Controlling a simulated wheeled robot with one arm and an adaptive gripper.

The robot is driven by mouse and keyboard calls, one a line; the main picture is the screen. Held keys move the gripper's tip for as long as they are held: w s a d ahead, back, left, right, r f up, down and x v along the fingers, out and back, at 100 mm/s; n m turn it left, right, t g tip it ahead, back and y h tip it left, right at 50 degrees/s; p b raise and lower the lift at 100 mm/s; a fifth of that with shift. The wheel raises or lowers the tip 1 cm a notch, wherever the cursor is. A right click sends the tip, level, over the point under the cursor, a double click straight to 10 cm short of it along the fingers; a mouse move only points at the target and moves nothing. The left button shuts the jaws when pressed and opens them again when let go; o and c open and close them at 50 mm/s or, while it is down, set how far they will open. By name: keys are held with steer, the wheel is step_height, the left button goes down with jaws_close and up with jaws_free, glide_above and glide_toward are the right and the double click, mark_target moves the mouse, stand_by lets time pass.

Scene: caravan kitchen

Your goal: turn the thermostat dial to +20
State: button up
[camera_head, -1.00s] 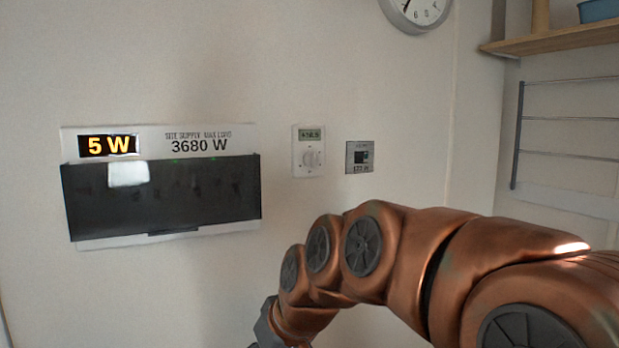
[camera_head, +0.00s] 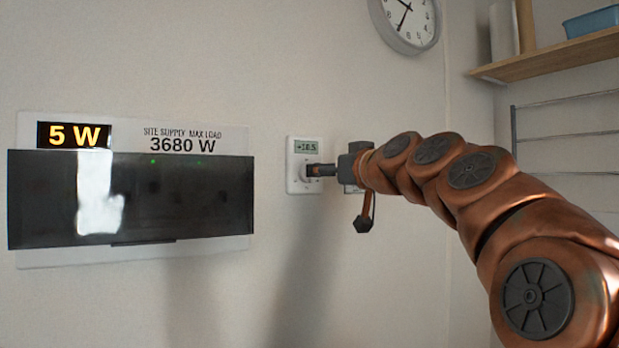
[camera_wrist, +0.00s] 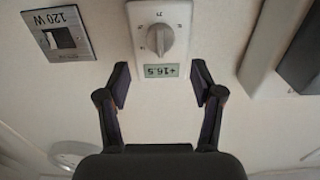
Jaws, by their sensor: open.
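The white thermostat (camera_head: 291,180) is on the wall in the head view, with a small display (camera_head: 306,146) at its top. My gripper (camera_head: 322,170) is at the thermostat's right side in the head view, partly covering the dial. In the wrist view my gripper (camera_wrist: 160,84) is open and empty, its fingertips spread wider than the thermostat and level with the display. I cannot tell whether they touch anything.
A grey 120 W switch plate (camera_wrist: 58,34) sits beside the thermostat, mostly hidden behind my gripper in the head view. A dark-fronted supply panel (camera_head: 130,199) showing 5 W is to the left. A clock (camera_head: 405,22) and shelf (camera_head: 550,54) are above right.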

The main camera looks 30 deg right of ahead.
steer(key=w, duration=0.6)
steer(key=shift+w+d, duration=0.3)
steer(key=shift+w, duration=0.1)
steer(key=c, duration=1.1)
